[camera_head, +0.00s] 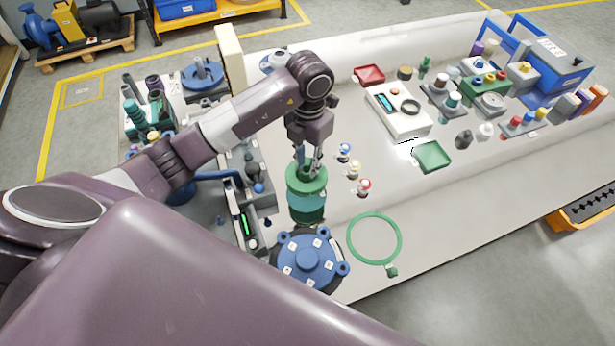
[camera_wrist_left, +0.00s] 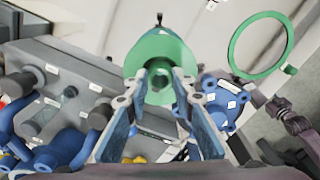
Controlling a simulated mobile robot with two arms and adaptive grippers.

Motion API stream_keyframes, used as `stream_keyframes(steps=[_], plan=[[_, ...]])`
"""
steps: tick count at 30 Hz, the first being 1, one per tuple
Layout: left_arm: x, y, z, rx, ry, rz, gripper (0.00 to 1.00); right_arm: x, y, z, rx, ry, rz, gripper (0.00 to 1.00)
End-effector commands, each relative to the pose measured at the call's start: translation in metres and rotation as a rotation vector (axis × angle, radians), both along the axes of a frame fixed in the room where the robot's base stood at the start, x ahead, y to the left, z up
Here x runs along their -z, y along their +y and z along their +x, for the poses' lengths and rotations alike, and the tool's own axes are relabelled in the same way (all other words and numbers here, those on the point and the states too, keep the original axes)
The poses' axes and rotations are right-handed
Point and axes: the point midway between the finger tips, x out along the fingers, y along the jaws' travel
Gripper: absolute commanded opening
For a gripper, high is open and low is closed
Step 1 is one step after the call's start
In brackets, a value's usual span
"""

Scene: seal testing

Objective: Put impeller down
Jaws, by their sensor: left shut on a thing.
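My left gripper (camera_head: 308,160) comes down from above over the near left part of the bench. It is shut on the hub of a green round piece, the impeller (camera_head: 300,183). In the left wrist view the impeller (camera_wrist_left: 160,50) shows as a green disc with a round hub between the fingers (camera_wrist_left: 158,110). In the head view a teal cylindrical part (camera_head: 307,208) shows directly below the green top. I cannot tell whether the two are joined, or whether they touch the bench. My right gripper does not show clearly.
A blue flanged cover (camera_head: 307,258) lies just in front of the held piece. A green ring (camera_head: 374,215) lies to its right, and several small knobbed parts (camera_head: 354,169) stand between. A grey fixture (camera_head: 240,205) is close on the left. Bare bench (camera_head: 460,205) lies farther right.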

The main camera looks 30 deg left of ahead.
Motion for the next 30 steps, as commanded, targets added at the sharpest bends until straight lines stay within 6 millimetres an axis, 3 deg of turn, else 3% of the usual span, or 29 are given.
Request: stream_keyframes(steps=[3, 8, 16, 29, 30], plan=[[0.019, 0.000, -0.001, -0.001, 0.001, -0.001, 0.00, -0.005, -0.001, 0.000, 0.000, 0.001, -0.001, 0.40], [0.031, -0.001, 0.001, 0.000, -0.002, -0.001, 0.00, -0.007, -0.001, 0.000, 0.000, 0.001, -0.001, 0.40], [0.067, -0.001, 0.000, 0.001, -0.001, -0.002, 0.00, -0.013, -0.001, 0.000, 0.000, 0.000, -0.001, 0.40], [0.076, 0.000, 0.001, 0.002, -0.004, -0.001, 0.00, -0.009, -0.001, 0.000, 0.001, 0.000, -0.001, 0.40], [0.077, 0.000, 0.000, 0.002, -0.002, 0.000, 0.24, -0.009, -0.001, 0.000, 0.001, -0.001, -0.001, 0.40]])
